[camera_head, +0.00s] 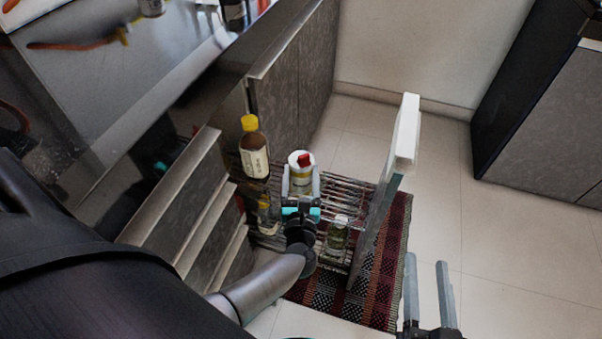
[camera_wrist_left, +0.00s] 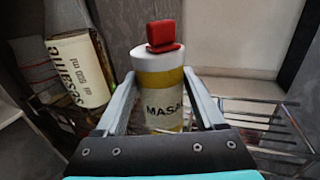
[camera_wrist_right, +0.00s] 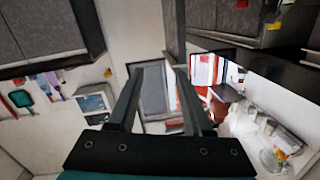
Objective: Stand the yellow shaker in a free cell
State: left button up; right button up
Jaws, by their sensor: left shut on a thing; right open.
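The yellow shaker (camera_head: 300,165) is a white and yellow cylinder with a red cap and part of a dark label. It also shows close up in the left wrist view (camera_wrist_left: 160,92), roughly upright. My left gripper (camera_head: 301,185) is shut on it, one finger on each side. It is over the pull-out wire rack (camera_head: 345,188); its base is hidden, so I cannot tell whether it touches the rack. My right gripper (camera_head: 427,262) is open and empty, to the right of the rack's white front panel.
A sesame bottle (camera_head: 254,150) with a yellow cap stands in the rack left of the shaker. A smaller bottle (camera_head: 266,215) and a glass jar (camera_head: 338,236) stand nearer. The white-edged front panel (camera_head: 405,130) bounds the rack on the right. A patterned rug (camera_head: 385,270) lies below.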

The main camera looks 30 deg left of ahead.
pick_arm(q)
jog(key=o, duration=1.5)
jog(key=shift+c, duration=0.2)
jog(key=shift+s, duration=0.1)
jog(key=shift+s+d, duration=0.4)
jog(key=shift+s, duration=0.1)
jog(key=p+v, duration=0.3)
jog(key=v, duration=1.1)
pick_arm(e)
jog(key=d+f+g, duration=0.1)
jog(key=d+f+g+h, duration=0.1)
jog(key=g, duration=0.1)
jog(key=w+d+f+g+h, duration=0.1)
jog(key=g, duration=0.1)
jog(key=shift+d+n, duration=0.35)
jog(key=shift+n, duration=0.05)
pick_arm(q)
jog(key=shift+a, duration=0.1)
pick_arm(e)
jog(key=shift+s, duration=0.1)
